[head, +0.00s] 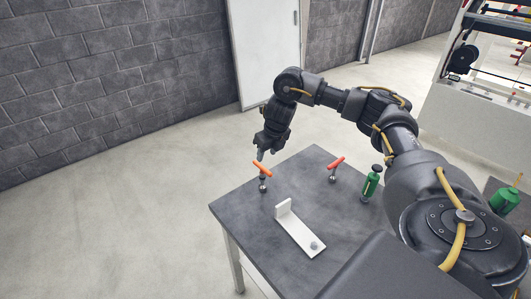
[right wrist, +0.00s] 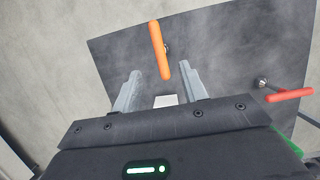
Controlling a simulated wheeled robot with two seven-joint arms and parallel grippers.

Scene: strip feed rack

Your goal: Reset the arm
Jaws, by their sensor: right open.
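My right arm reaches from the right across the back of a dark table (head: 240,210) in the head view. Its gripper (head: 265,153) points down just above an orange-handled tool (head: 262,169) near the table's far left corner. In the right wrist view the two grey fingers (right wrist: 160,92) stand apart, and nothing is held between them. The orange handle (right wrist: 160,50) lies ahead of the fingertips, apart from them as far as I can tell. My left gripper is not in view.
A red-handled tool (head: 336,163) and a green bottle-like item (head: 370,185) stand at the table's back right. A white L-shaped bracket (head: 300,232) lies mid-table with a small grey knob on it. A grey block wall and open floor (head: 110,220) lie to the left.

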